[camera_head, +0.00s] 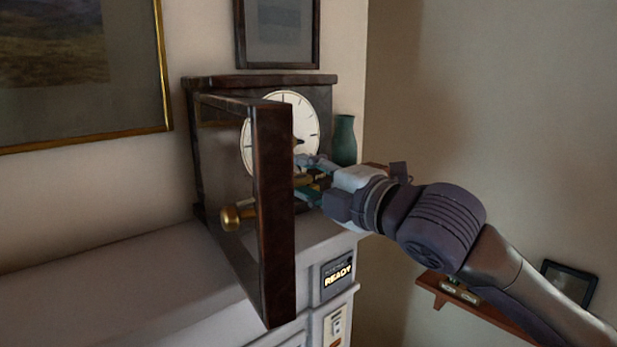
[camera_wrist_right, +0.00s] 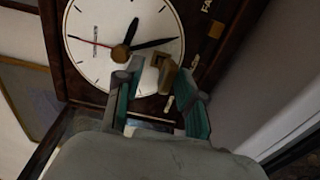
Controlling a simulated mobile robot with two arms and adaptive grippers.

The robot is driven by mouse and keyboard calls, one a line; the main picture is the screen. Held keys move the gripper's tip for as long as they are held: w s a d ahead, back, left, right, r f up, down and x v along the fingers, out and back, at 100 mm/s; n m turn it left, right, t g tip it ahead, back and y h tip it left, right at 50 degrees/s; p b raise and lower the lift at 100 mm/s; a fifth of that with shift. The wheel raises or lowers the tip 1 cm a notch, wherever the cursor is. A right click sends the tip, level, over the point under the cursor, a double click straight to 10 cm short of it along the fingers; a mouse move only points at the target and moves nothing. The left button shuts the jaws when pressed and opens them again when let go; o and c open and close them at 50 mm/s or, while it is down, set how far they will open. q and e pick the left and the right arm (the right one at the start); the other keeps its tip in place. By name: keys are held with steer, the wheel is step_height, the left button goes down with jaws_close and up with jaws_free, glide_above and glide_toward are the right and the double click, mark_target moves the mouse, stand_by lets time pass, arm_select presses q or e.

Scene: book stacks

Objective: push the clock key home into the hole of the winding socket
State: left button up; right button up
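The clock has a white dial (camera_head: 285,112) in a dark wooden case; the dial (camera_wrist_right: 95,30) and its hands also show in the right wrist view. My right gripper (camera_head: 311,178) is in front of the lower right of the dial. My left gripper is not in view.
The clock's open door (camera_head: 274,210) stands out toward me with a brass knob (camera_head: 231,218), left of my right gripper. A panel reading READY (camera_head: 337,276) is on the front below. The ledge (camera_head: 110,285) at left is clear.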

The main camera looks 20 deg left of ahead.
steer(key=shift+d, duration=0.1)
steer(key=v, duration=1.2)
